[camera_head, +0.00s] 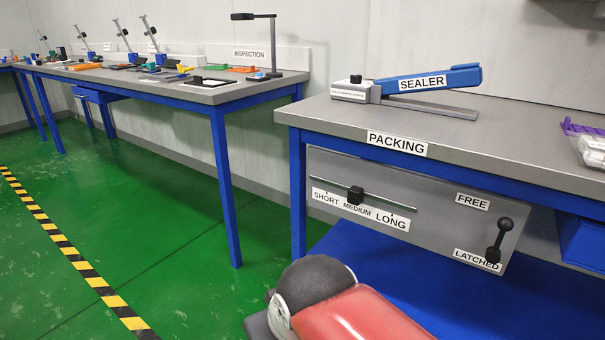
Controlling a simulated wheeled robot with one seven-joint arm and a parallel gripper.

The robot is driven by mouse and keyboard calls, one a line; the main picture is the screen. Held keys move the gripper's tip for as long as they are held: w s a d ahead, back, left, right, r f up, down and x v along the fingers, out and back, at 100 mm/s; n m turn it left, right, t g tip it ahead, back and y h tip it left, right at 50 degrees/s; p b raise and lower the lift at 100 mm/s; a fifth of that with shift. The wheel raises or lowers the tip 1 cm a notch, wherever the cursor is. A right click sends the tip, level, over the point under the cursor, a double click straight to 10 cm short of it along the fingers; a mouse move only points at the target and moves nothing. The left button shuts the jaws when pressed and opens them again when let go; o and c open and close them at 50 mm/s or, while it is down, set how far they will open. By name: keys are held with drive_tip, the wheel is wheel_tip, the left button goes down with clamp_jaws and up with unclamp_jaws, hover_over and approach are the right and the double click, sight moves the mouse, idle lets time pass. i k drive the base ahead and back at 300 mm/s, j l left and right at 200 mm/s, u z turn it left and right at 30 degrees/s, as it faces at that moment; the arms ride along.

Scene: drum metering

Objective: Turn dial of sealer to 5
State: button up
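The blue and grey sealer (425,80) lies on the packing table (510,135), near its back edge, with its blue arm pointing right. A small black knob (356,79), which looks like its dial, sits on top of the grey block at the sealer's left end. A white strip with fine print (348,94) is on the front of that block. The print and the dial's setting are too small to read. My gripper is not in view; a red and dark grey part of my arm shows at the bottom, in front of the table.
Below the tabletop, a grey panel (335,165) carries a black slider (356,195) marked SHORT, MEDIUM, LONG and a black lever (500,240) between FREE and LATCHED. A purple and clear item (590,145) is at the right. The inspection table (205,92) stands left. The packing tabletop's front is clear.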

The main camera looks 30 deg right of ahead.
sight(354, 78)
drive_tip(key=z, duration=1.35)
